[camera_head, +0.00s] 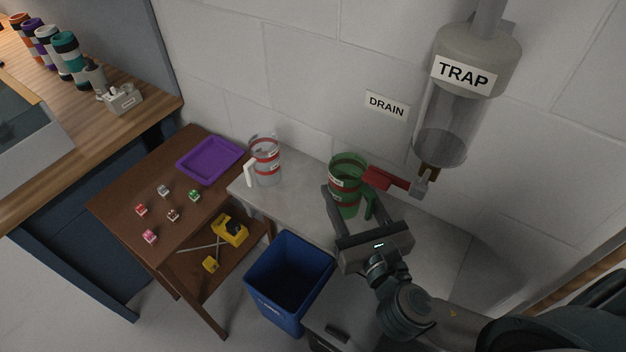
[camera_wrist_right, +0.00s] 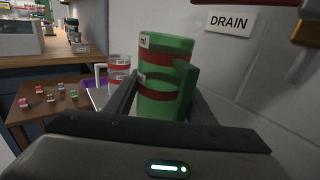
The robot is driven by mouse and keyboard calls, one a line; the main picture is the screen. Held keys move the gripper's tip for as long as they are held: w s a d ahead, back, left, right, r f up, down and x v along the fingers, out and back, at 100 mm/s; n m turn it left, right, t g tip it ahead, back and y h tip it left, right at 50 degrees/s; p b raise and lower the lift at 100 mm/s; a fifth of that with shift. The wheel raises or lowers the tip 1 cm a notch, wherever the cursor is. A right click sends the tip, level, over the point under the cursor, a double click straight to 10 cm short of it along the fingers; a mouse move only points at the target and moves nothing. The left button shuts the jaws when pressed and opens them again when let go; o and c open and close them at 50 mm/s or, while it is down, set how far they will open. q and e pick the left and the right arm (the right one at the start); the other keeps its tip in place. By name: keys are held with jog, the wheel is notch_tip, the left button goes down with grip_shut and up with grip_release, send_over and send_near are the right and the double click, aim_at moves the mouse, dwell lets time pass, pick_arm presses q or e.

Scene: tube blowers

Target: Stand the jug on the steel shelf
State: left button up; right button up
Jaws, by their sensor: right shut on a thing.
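A green see-through jug (camera_head: 346,172) with red bands and a green handle is between the fingers of my right gripper (camera_head: 349,192), which is shut on it. The jug also fills the middle of the right wrist view (camera_wrist_right: 165,78) and looks roughly upright. The grey steel shelf (camera_head: 440,247) runs along the wall below it. I cannot tell whether the jug's base touches the shelf; the gripper hides part of it. A clear jug (camera_head: 265,163) with red bands and a white handle stands on the shelf's left end. My left gripper is not in view.
The trap (camera_head: 468,100) hangs on the wall with a red-handled valve (camera_head: 386,180) close right of the green jug. A blue bin (camera_head: 289,281) stands in front of the shelf. A brown table (camera_head: 125,205) holds a purple tray (camera_head: 210,157) and several small cubes.

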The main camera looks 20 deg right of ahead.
jog(key=shift+a, duration=0.15)
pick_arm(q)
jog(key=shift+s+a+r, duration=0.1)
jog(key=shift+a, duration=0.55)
pick_arm(e)
jog(key=w+a+n+y, duration=0.1)
jog(key=a+y, duration=0.1)
jog(key=a, duration=0.8)
jog(key=w+a+f+n+y, duration=0.1)
jog(key=a+n+y, duration=0.1)
jog(key=a, duration=0.9)
jog(key=shift+a+g+y, duration=0.25)
jog(key=shift+g+y, duration=0.05)
jog(key=shift+y, duration=0.2)
jog(key=shift+w+f, duration=0.1)
